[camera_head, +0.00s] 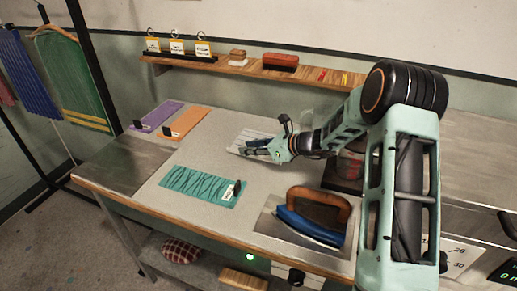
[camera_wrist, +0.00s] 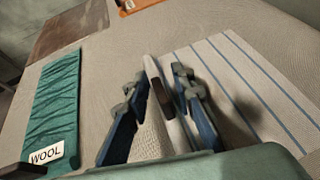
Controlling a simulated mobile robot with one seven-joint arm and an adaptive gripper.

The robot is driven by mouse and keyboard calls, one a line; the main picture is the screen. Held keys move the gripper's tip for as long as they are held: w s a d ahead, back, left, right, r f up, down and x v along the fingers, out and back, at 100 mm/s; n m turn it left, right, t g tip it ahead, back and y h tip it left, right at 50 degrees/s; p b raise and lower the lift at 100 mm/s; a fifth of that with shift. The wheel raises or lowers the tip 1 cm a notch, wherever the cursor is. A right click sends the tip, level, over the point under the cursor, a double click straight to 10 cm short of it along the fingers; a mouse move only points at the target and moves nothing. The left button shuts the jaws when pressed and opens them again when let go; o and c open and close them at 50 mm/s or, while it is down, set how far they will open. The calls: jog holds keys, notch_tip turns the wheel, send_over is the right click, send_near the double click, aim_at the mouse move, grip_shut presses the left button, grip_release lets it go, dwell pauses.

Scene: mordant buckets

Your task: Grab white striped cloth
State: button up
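The white cloth with blue stripes (camera_wrist: 250,75) lies flat on the table in the right of the wrist view. In the head view its pale left part (camera_head: 240,145) shows beside my gripper (camera_head: 262,148), which hides much of the rest. In the wrist view my gripper (camera_wrist: 160,90) has its two blue fingers apart, low over the cloth's left edge. A small dark brown clip (camera_wrist: 162,98) and a pale upright piece are between the fingers. I cannot tell whether either finger touches them.
A teal cloth (camera_head: 203,187) tagged WOOL lies left of my gripper, with orange (camera_head: 187,123) and purple (camera_head: 160,115) cloths behind. An iron (camera_head: 312,215) stands on a plate near the front edge. A wall shelf (camera_head: 235,68) runs behind. The table's middle (camera_head: 225,160) is clear.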

grip_shut()
jog(key=shift+r, duration=0.15)
